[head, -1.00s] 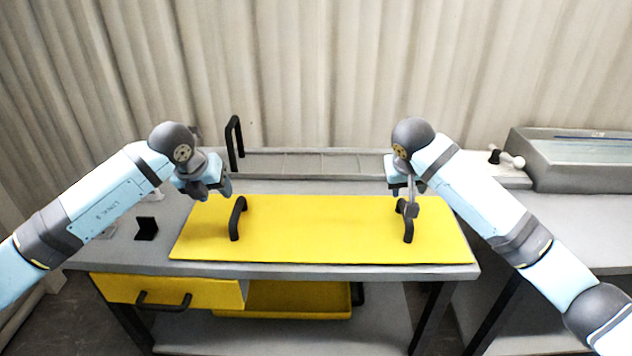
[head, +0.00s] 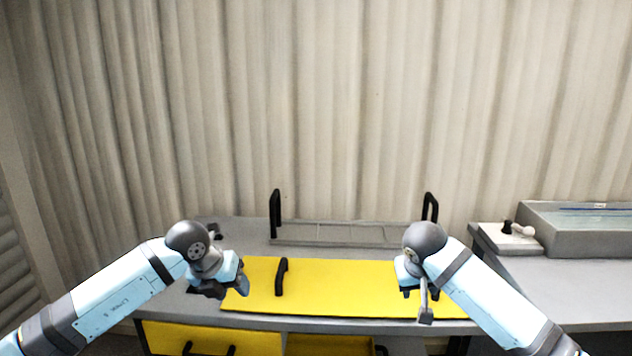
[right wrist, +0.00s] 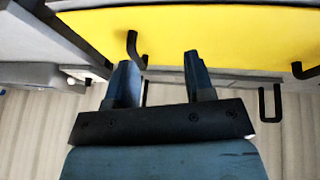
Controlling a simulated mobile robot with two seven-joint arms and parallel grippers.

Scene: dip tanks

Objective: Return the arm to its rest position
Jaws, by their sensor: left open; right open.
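My left gripper (head: 222,290) is open and empty, left of the black left handle (head: 281,277) on the yellow panel (head: 340,290). A black panel handle (right wrist: 133,48) shows near the left finger tip there; I cannot tell the gap in depth.
A grey tray (head: 340,235) with two upright black handles (head: 275,213) lies behind the panel. A grey tank (head: 590,230) stands at the right, with a small white-handled object (head: 522,230) beside it. A yellow drawer (head: 210,340) is below the tabletop.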

